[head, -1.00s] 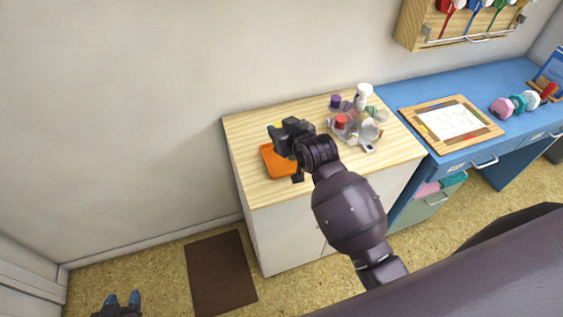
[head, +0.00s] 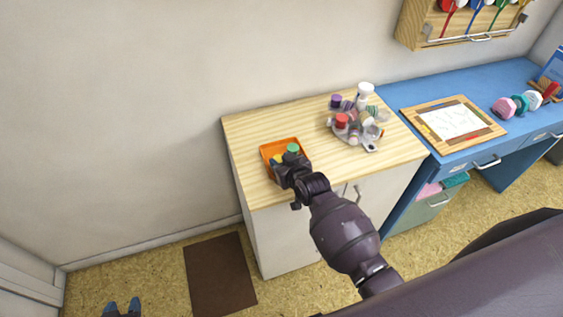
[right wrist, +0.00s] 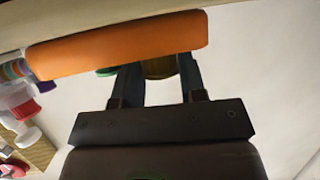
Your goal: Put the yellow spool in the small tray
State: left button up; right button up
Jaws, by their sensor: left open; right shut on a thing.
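The small orange tray (head: 268,149) lies on the wooden cabinet top. The yellow spool (head: 277,158) shows at my right gripper (head: 281,163), which is shut on it at the tray's near side. In the right wrist view an olive-yellow piece of it (right wrist: 160,68) sits between the fingers, partly hidden by the orange tray wall (right wrist: 120,45). I cannot tell whether the spool touches the tray floor. A green-topped thing (head: 292,148) shows at the tray's right side, beside the gripper. My left gripper (head: 122,307) is open and empty, low over the floor.
A grey tray (head: 370,147) crowded with several bottles and spools stands to the right on the cabinet top. A blue desk (head: 410,92) with a framed sheet (head: 452,120) adjoins it. The wood left and behind the orange tray is bare.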

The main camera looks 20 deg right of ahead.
jog(key=shift+f, duration=0.15)
jog(key=o, duration=0.8)
pick_arm(q)
jog(key=shift+w+r, duration=0.1)
jog(key=shift+w, duration=0.15)
pick_arm(e)
jog(key=shift+o, duration=0.5)
jog(key=shift+r, duration=0.25)
jog(key=p+v, duration=0.1)
jog(key=v, duration=1.1)
pick_arm(q)
jog(key=shift+r, duration=0.65)
pick_arm(e)
jog(key=s+d+f+h, duration=0.1)
jog(key=s+d+f, duration=0.1)
jog(key=s, duration=0.3)
jog(key=s+d+f+m+g+h, duration=0.1)
jog(key=s+d+f, duration=0.1)
jog(key=s, duration=0.3)
jog(key=s+d+f+h, duration=0.1)
jog(key=s+d+f, duration=0.1)
jog(key=s+d, duration=0.2)
jog(key=shift+s+d+f, duration=0.2)
jog(key=shift+s, duration=0.55)
pick_arm(q)
jog(key=shift+s+f, duration=0.1)
jog(key=shift+s, duration=0.05)
